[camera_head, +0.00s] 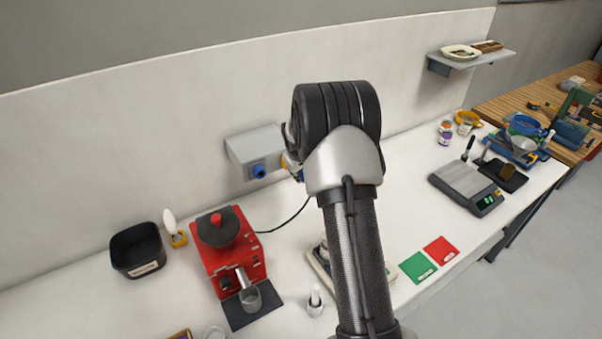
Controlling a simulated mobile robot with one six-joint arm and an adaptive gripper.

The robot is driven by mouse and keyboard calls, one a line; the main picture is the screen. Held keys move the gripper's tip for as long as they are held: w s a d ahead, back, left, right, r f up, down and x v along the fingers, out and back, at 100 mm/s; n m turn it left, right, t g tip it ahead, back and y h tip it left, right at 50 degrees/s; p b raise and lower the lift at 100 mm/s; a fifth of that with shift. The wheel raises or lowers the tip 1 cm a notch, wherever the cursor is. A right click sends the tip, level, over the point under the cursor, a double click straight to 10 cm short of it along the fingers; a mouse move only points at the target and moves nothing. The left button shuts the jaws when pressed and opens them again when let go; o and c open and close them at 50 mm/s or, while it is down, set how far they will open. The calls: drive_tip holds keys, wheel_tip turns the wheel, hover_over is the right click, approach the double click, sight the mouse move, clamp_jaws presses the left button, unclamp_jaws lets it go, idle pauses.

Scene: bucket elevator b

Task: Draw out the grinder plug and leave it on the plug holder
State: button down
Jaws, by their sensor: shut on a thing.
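The red grinder (233,248) stands on the white bench, left of my arm. Its black cable (290,221) runs right and rises to my gripper (293,169), beside the grey wall socket box (252,148). My gripper is mostly hidden behind my own wrist, with only small parts showing at its left edge. It is shut on the grinder plug, itself largely hidden; a small blue patch shows there. I cannot tell whether the plug is in or clear of the box. A blue round fitting (259,171) shows on the box front. I cannot pick out the plug holder.
A black bin (138,250) and a yellow holder (178,239) with a white item stand left of the grinder. Green (417,266) and red (441,250) cards and a scale (466,187) lie to the right. My arm hides part of the bench.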

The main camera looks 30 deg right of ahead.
drive_tip(key=shift+w, duration=0.85)
drive_tip(key=shift+w, duration=0.35)
drive_tip(key=shift+w, duration=0.4)
drive_tip(key=c, duration=1.4)
unclamp_jaws()
drive_tip(key=shift+d, duration=0.1)
drive_tip(key=shift+c, duration=0.2)
drive_tip(key=shift+w, duration=0.1)
drive_tip(key=shift+r, duration=0.1)
drive_tip(key=v, duration=1.2)
